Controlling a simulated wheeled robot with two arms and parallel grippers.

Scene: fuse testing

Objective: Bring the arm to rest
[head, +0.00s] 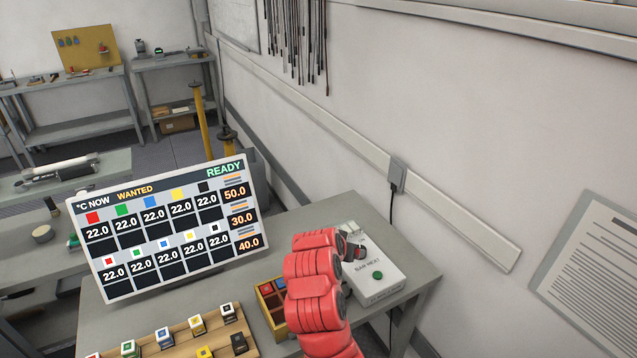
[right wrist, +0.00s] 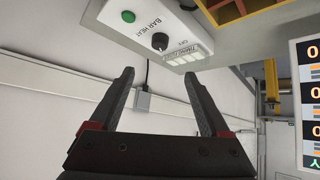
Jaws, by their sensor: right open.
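My right arm, with red links, reaches up from the bottom of the head view over the table. It ends beside the white BAR HEAT box (head: 383,289), which has a green button and a dark knob. In the head view the arm hides most of my right gripper. In the right wrist view my right gripper (right wrist: 162,88) is open, with nothing between its two dark fingers. The BAR HEAT box (right wrist: 143,30) is beyond the fingertips there and apart from them. My left gripper is not in view.
A READY display (head: 165,228) stands on the grey table (head: 345,207). A wooden rack (head: 190,346) of colour-marked blocks lies in front, with a small compartment box (head: 263,291) beside the arm. The wall (head: 440,120) runs close behind the BAR HEAT box.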

